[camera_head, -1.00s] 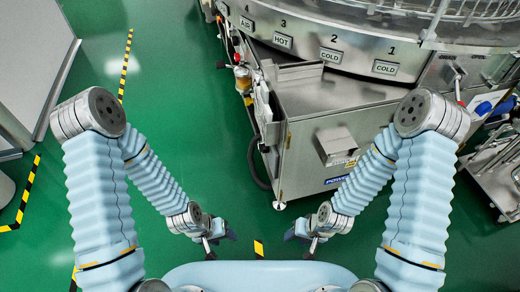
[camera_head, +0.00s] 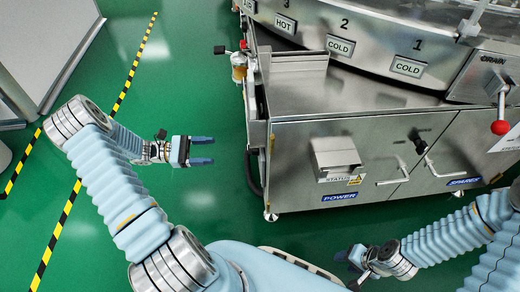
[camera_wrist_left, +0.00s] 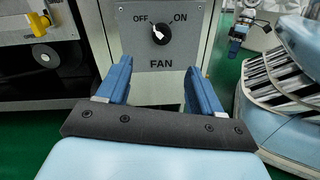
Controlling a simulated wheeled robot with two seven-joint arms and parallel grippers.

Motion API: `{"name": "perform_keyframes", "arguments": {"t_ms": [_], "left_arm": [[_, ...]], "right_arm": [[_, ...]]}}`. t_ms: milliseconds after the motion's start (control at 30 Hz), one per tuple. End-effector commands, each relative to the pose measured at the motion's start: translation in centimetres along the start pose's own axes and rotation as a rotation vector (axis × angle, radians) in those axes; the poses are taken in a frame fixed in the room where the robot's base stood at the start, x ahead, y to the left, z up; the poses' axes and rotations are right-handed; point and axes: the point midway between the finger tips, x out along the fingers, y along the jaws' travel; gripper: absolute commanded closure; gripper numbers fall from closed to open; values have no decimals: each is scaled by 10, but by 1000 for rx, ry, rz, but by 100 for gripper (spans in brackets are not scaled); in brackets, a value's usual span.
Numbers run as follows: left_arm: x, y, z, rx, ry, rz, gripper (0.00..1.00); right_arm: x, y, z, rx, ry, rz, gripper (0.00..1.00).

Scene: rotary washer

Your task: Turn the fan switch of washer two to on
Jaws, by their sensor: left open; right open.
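The fan switch (camera_wrist_left: 159,35) is a dark round knob with a white pointer, on a grey panel (camera_wrist_left: 182,50) marked OFF, ON and FAN. The pointer leans up and left, toward OFF. My left gripper (camera_wrist_left: 158,72) is open in the left wrist view, its blue fingers either side of the panel's lower part and apart from the knob. In the head view my left gripper (camera_head: 203,150) is open and empty over the floor, pointing right toward the washer (camera_head: 285,150). My right gripper (camera_head: 351,257) is open at the lower right. I cannot make out the fan switch in the head view.
The washer's front has a sloped box (camera_head: 335,153), handles and a red-knobbed drain lever (camera_head: 500,127). Several COLD and HOT labels (camera_head: 340,47) run along its top. Green floor lies open left of the washer.

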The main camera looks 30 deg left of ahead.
Motion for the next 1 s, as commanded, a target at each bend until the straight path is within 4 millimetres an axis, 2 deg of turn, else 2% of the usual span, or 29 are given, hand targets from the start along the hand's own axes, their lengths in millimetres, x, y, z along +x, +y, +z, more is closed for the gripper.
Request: {"name": "perform_keyframes", "arguments": {"t_ms": [400,533,700,1000], "left_arm": [[91,-2,0,-1,-2,-8,34],[113,-2,0,-1,0,-8,34],[129,-2,0,-1,1,-6,34],[132,-2,0,-1,2,-6,34]], "right_arm": [[3,1,0,0,-1,-1,52],[4,1,0,0,-1,-1,52],[5,1,0,0,-2,-1,52],[5,1,0,0,-2,-1,52]]}}
